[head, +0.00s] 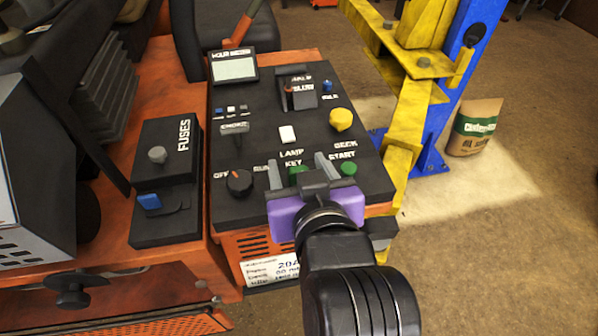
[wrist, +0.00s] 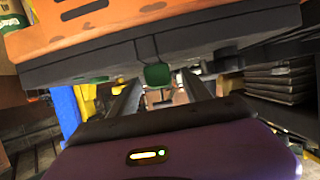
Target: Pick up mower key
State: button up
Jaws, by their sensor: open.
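The mower key (head: 298,174) is a small green piece by the KEY label on the black control panel (head: 255,135). In the wrist view the green key (wrist: 157,75) shows at the edge of the panel, between my two fingers. My gripper (head: 297,165), with a purple body, is open over the front edge of the panel. In the head view its fingers lie on either side of the key. I cannot tell whether either finger touches it. My gripper body hides the panel's lower edge. The fingers (wrist: 160,82) also show in the wrist view.
A green START button (head: 348,169) is close to the right finger. A black rotary knob (head: 239,182) is to the left, a yellow DECK knob (head: 341,120) above. A fuse box (head: 165,165) stands left. The yellow and blue lift post (head: 445,90) rises right of the panel.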

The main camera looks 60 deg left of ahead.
grip_shut()
jog(key=shift+r, duration=0.1)
